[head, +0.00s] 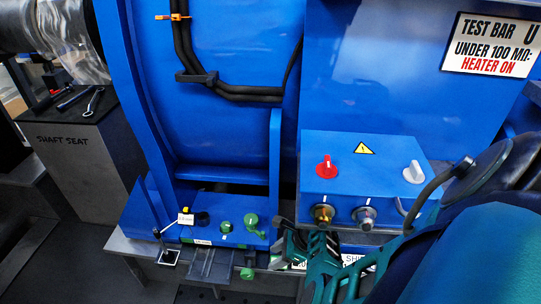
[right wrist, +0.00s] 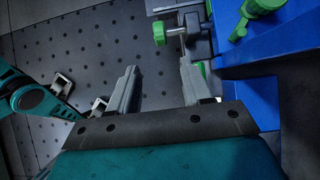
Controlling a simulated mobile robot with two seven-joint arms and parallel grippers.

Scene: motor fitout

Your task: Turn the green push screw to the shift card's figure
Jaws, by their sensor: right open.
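The green push screw has a ribbed green knob (head: 248,272) low at the front edge of the blue machine foot. In the right wrist view the knob (right wrist: 159,34) sits on a short metal shaft that enters a dark block (right wrist: 198,38). My right gripper (head: 279,246) is just right of it in the head view. Its two grey fingers (right wrist: 155,85) are apart and empty, and the knob lies beyond their tips, not between them. The shift card (head: 355,260) shows only the letters "SHI"; my right arm hides the rest, so its figure cannot be read. My left gripper cannot be made out.
A green handle (head: 251,222) and a round green part (head: 226,227) stand on the blue foot. A blue box (head: 345,185) with red and white knobs is above my right gripper. A small stand (head: 168,256) is at the left. Perforated dark floor (right wrist: 75,35) lies beside the foot.

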